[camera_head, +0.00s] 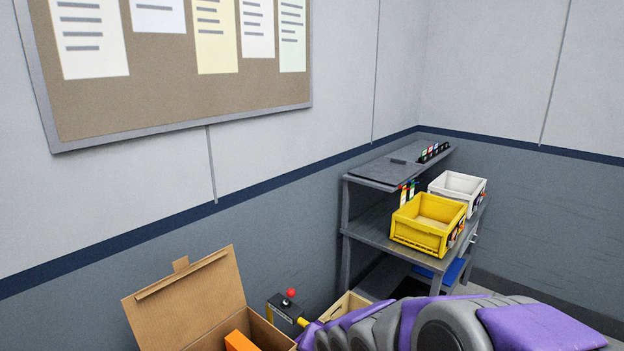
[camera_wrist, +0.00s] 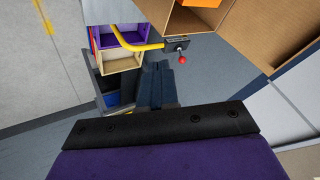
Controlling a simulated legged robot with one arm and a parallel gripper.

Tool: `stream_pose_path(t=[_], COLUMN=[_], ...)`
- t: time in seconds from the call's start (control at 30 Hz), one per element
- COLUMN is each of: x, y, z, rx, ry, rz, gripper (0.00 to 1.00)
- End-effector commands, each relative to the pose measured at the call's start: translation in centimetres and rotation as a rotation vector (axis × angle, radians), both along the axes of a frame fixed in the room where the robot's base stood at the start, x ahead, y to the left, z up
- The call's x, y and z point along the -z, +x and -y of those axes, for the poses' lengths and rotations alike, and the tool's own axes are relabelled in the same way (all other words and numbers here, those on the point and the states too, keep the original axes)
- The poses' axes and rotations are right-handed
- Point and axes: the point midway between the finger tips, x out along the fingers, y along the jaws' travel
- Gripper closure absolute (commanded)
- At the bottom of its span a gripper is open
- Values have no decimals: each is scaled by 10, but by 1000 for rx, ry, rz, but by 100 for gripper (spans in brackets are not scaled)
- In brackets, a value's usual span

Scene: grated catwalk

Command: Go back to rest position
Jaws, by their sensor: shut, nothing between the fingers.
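My gripper (camera_wrist: 166,68) shows in the middle of the wrist view as two dark fingers close together, with nothing between them. It points toward a dark box with a red ball knob (camera_wrist: 181,58) and a yellow bar (camera_wrist: 138,46), with a visible gap in the picture. In the head view my purple and grey arm crosses the lower right corner. The gripper's fingers cannot be made out there.
An open cardboard box (camera_head: 190,300) holds an orange item (camera_head: 242,341). The knob box (camera_head: 284,309) and a wooden crate (camera_head: 346,304) stand beside it. A grey shelf (camera_head: 372,231) carries a yellow bin (camera_head: 424,240) and a white bin (camera_head: 466,187). A notice board (camera_head: 180,105) hangs on the wall.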

Motion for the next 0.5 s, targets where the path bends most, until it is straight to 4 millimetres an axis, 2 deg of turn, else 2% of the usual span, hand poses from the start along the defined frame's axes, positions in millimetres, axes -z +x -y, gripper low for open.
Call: stream_pose_path(t=[0.03,0.17,0.2,0.33,0.4,0.5], x=[11,28,33,48,53,58], y=[-20,-84,-105,-180,-219,-264], z=[24,74,87,119,129,135], rx=[-7,-55,-74,-152,-198,-260], ry=[-71,-231,-268,-349,-364,-365], rz=[-41,-187,-237,-412,-500,-596], gripper=[100,100,100,100,100,100])
